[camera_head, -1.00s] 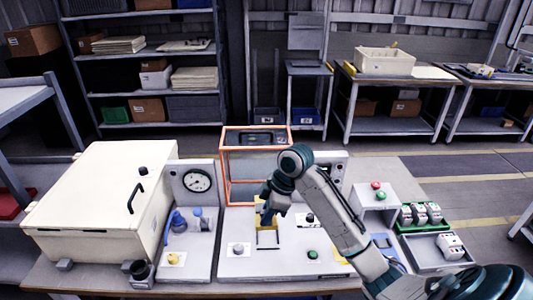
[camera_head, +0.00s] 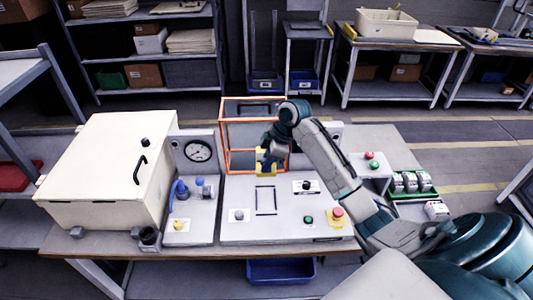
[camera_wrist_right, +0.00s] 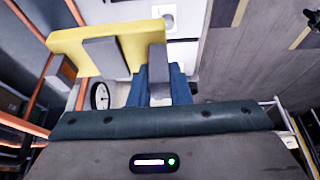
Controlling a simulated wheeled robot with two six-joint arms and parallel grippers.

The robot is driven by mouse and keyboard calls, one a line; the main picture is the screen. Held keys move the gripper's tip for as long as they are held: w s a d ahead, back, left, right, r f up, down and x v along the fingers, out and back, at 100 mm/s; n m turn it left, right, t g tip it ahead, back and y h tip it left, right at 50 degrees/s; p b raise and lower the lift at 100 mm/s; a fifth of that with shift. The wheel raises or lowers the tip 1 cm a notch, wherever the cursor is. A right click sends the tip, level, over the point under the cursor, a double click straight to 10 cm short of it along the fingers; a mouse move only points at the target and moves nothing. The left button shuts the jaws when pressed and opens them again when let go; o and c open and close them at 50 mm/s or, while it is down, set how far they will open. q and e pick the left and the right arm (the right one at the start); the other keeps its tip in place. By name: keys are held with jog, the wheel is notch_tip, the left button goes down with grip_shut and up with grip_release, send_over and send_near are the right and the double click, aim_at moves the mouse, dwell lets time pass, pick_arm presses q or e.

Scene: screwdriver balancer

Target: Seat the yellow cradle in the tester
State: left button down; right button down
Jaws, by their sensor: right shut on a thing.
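The yellow cradle (camera_head: 264,169) is held by my right gripper (camera_head: 268,154), in front of the orange-framed guard. In the right wrist view the yellow cradle (camera_wrist_right: 75,48) is a wide block with a grey finger across it; the right gripper (camera_wrist_right: 130,62) is shut on it. The tester's grey deck (camera_head: 287,230) shows a dark rectangular outline (camera_head: 266,201), empty, in front of the cradle. The cradle appears raised off the deck, but its exact height is hard to judge. The left gripper is out of view.
The orange-framed guard (camera_head: 225,150) stands behind the cradle. Buttons (camera_head: 308,219) and small knobs sit around the outline. A cream lidded box (camera_head: 105,170) and a gauge panel (camera_head: 198,152) stand left. A green tray (camera_head: 428,191) with parts lies right.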

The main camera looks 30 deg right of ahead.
jog(key=shift+f+b, duration=3.85)
jog(key=shift+f, duration=5.6)
jog(key=shift+f, duration=0.4)
jog(key=shift+w, duration=0.1)
jog(key=c, duration=1.3)
grip_release()
jog(key=shift+o, duration=0.2)
